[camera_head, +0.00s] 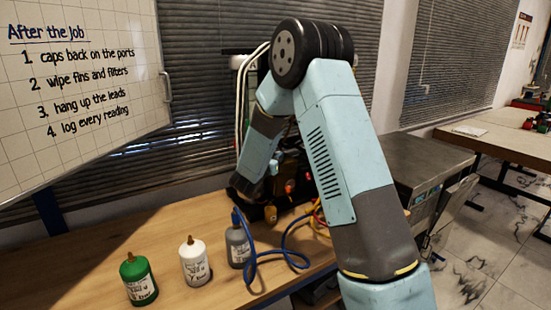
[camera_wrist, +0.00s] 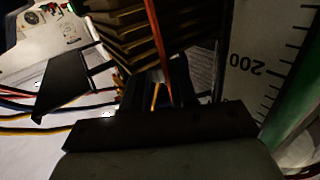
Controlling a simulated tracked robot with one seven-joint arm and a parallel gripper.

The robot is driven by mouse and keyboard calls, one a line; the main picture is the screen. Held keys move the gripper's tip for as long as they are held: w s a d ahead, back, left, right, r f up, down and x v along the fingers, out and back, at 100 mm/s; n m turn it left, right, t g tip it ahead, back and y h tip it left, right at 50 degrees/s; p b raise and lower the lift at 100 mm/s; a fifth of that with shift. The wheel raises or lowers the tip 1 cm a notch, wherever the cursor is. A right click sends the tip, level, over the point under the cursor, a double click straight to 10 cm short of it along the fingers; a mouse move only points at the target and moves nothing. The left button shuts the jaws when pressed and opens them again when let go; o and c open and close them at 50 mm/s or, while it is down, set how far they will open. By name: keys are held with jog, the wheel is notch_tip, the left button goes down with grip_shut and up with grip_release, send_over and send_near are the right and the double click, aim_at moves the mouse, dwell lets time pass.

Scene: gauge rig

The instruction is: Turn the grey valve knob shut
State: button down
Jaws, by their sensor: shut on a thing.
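My gripper (camera_wrist: 160,92) shows in the wrist view as a wide dark body along the bottom with dark fingers at the middle. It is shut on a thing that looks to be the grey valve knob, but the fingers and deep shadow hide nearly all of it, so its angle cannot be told. In the head view my arm reaches over the wooden bench and bends down to the gauge rig (camera_head: 291,186). My own arm covers much of the rig there.
Brown fins (camera_wrist: 140,35) and a white scale (camera_wrist: 262,50) marked 200 stand close to my gripper. Cables run at left. Green (camera_head: 138,279), white (camera_head: 194,262) and grey (camera_head: 238,246) bottles stand on the bench (camera_head: 90,255), beside a blue cable (camera_head: 284,251).

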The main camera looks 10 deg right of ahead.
dwell(0.3)
jog(key=c, duration=0.9)
grip_release()
jog(key=shift+v, duration=3.7)
jog(key=shift+w+a, duration=0.1)
